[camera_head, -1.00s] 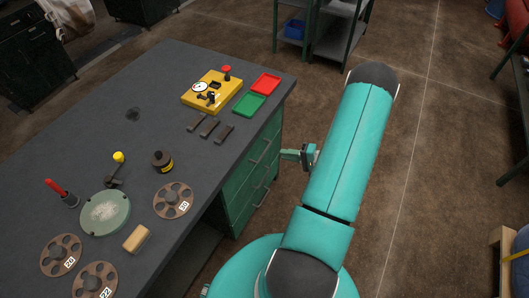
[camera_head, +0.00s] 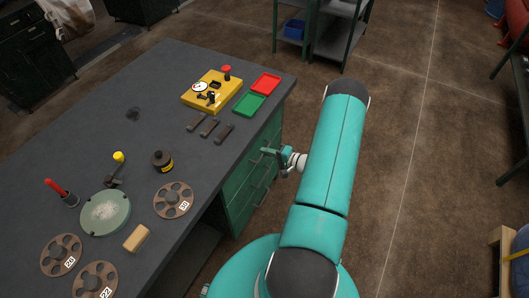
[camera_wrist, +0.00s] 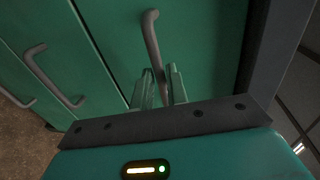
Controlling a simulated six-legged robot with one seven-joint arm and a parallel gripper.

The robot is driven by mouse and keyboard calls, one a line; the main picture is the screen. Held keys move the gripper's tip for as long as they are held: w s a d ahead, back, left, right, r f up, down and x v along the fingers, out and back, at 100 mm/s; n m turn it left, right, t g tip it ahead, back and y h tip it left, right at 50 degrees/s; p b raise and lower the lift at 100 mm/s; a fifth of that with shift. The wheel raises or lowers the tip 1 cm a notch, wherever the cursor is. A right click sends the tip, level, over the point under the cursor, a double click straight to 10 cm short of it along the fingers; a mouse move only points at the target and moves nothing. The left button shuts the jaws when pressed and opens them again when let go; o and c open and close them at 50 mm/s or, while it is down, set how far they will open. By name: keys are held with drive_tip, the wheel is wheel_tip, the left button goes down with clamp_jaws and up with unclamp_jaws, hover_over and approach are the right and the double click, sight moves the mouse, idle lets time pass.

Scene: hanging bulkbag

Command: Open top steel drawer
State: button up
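The green steel drawer unit (camera_head: 240,205) sits under the right end of the workbench, with its drawers stacked and closed. The top drawer's grey bar handle (camera_wrist: 151,38) shows in the wrist view, on the green front beside the dark bench edge. My gripper (camera_head: 268,152) is at the top drawer's front in the head view. In the wrist view my gripper (camera_wrist: 160,75) has its two teal fingers apart, with the near end of the handle between their tips. I cannot tell whether they touch it. Part of the top drawer is hidden behind my gripper in the head view.
The lower drawers' handles (camera_wrist: 40,75) stick out at the left in the wrist view. The workbench top (camera_head: 120,75) carries a yellow fixture (camera_head: 212,91), red and green trays and several reels. Open floor (camera_head: 420,150) lies right of my arm.

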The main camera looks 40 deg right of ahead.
drive_tip(key=shift+x, duration=0.8)
clamp_jaws()
drive_tip(key=shift+s, duration=0.1)
drive_tip(key=f+v, duration=0.2)
drive_tip(key=v, duration=1.1)
drive_tip(key=s+f+v, duration=0.1)
drive_tip(key=f+v, duration=0.2)
drive_tip(key=v, duration=1)
drive_tip(key=shift+s+d, duration=0.2)
drive_tip(key=shift+s, duration=0.1)
unclamp_jaws()
